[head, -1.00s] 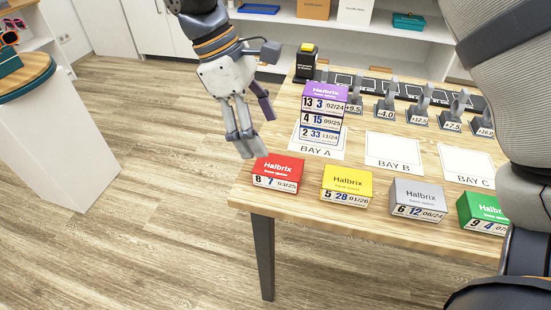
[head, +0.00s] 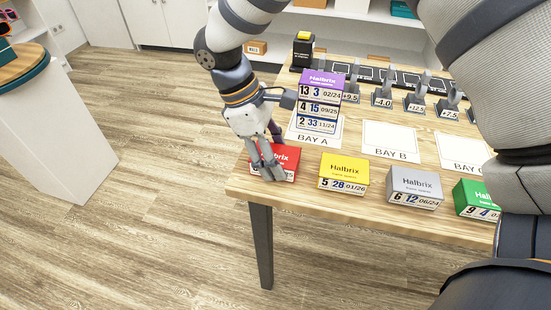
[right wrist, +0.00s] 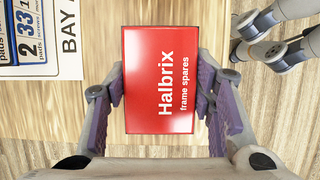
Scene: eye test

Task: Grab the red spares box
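The red spares box (head: 287,158), labelled Halbrix, stands at the near left corner of the table. My right gripper (head: 270,158) is down around it, one finger in front and the other behind. In the right wrist view the red box (right wrist: 160,80) lies between the purple-padded fingers of my right gripper (right wrist: 160,88). The pads meet or nearly meet both sides of the box. I cannot tell whether they grip it. The front finger hides part of its front label in the head view.
A yellow box (head: 344,172), a grey box (head: 414,187) and a green box (head: 477,197) stand to the right along the table's front edge. A stack topped by a purple box (head: 322,82) stands close behind on the Bay A sheet. The Bay B sheet (head: 390,140) is bare.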

